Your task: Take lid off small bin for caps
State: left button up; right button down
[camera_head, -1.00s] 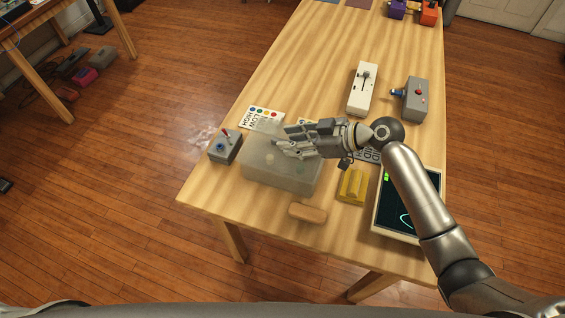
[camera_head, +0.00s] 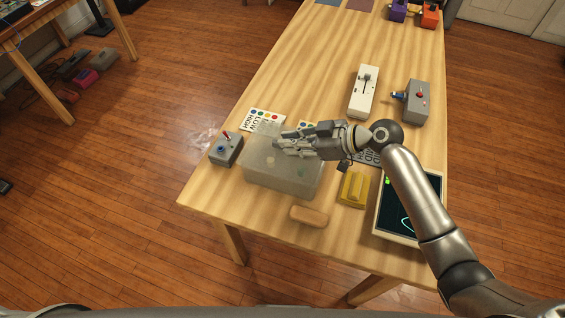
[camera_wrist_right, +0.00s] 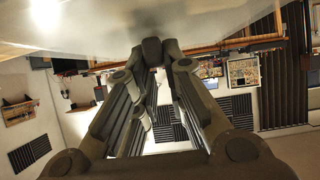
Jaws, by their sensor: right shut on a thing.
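The small bin (camera_head: 285,180) is a translucent, pale box near the table's left front side. A faint green spot shows through it. Its lid (camera_head: 262,158) looks like the same cloudy material, and its edges are hard to tell from the bin. My right gripper (camera_head: 279,142) is at the top of the bin, reaching in from the right, with its fingers close together on the lid. In the right wrist view the fingertips (camera_wrist_right: 152,50) converge just under a pale surface; the gripped part is hidden. My left gripper is not in view.
A grey switch box (camera_head: 225,149) stands left of the bin. A tan block (camera_head: 309,215) and a yellow stepped block (camera_head: 353,189) are in front and right. A screen (camera_head: 408,208) lies under my right arm. Label cards (camera_head: 262,119) lie behind.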

jog(key=shift+s+f+g+p, duration=0.25)
jog(key=shift+f+g+p, duration=0.1)
jog(key=shift+p, duration=0.1)
jog(key=shift+r, duration=0.3)
jog(key=shift+w+r+p, duration=0.2)
jog(key=shift+r+p, duration=0.45)
jog(key=shift+r, duration=0.4)
